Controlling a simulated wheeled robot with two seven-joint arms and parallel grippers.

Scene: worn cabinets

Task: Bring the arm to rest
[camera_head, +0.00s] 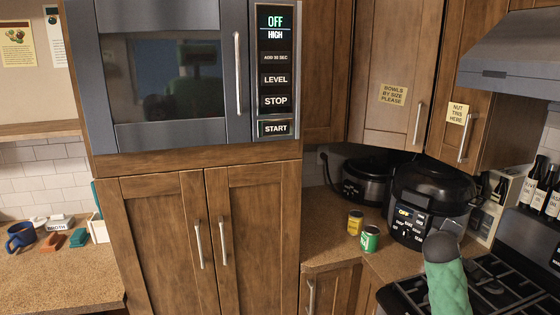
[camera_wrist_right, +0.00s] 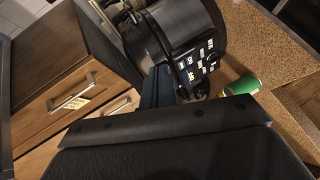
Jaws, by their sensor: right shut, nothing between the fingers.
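My right gripper (camera_wrist_right: 168,86) shows in the right wrist view as dark narrow fingers beyond the black wrist housing. It is shut and holds nothing. In that view the fingers overlap the front of the black cooker (camera_wrist_right: 185,40), and I cannot tell whether they touch it. In the head view a green forearm with a dark grey end (camera_head: 446,275), which is mine, rises at the lower right in front of the stove. The right gripper itself cannot be made out there. My left gripper is in neither view.
The black cooker (camera_head: 432,195) stands on the right counter, with a green can (camera_head: 369,239) and a yellow can (camera_head: 355,222) beside it. A slow cooker (camera_head: 370,178) is behind. The stove (camera_head: 490,285) is at lower right. A closed microwave (camera_head: 170,80) sits above closed cabinet doors (camera_head: 160,240).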

